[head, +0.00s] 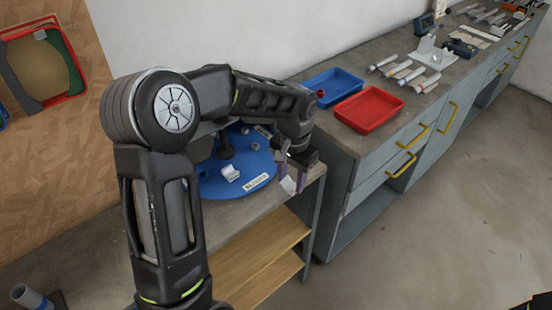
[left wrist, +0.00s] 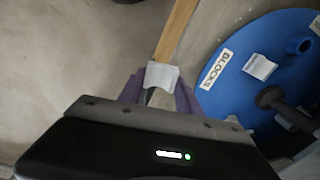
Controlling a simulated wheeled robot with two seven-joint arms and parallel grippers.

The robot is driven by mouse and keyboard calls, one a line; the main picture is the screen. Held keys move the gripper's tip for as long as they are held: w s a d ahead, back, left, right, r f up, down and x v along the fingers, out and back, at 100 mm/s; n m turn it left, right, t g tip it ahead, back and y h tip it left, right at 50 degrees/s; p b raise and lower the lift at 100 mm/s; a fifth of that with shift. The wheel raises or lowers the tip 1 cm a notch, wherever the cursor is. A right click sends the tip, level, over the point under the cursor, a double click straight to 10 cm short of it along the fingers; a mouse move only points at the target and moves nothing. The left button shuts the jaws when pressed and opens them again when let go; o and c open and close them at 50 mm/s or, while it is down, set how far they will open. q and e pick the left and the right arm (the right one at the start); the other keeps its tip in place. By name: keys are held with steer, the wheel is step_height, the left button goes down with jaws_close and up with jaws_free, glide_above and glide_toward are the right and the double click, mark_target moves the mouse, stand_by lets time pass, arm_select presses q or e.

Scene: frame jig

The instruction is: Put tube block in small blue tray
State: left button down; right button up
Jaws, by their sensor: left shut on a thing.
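My left gripper (head: 291,180) is shut on a small whitish block (head: 288,185), held just off the front right edge of the round blue turntable (head: 208,185). In the left wrist view, the block (left wrist: 161,75) sits between the purple fingers (left wrist: 160,92); its lower part is hidden, and I cannot tell its full shape. The small blue tray (head: 336,83) lies on the grey counter, behind and to the right of the gripper. A small red thing (head: 320,93) shows at its near left corner.
The turntable, labelled "BLOCKS", carries another white block (head: 230,173) and a dark central post. A red tray (head: 367,108) lies in front of the blue tray. White tubes (head: 409,74) and a white jig (head: 434,53) stand farther along the counter (head: 366,65).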

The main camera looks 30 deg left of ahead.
arm_select(q)
steer(key=d+f+b, duration=0.4)
steer(key=f, duration=0.7)
steer(key=d+f+n+b, duration=0.1)
steer(key=d+f+b, duration=0.4)
steer(key=f, duration=0.6)
steer(key=shift+s+f, duration=0.15)
steer(key=shift+f, duration=0.1)
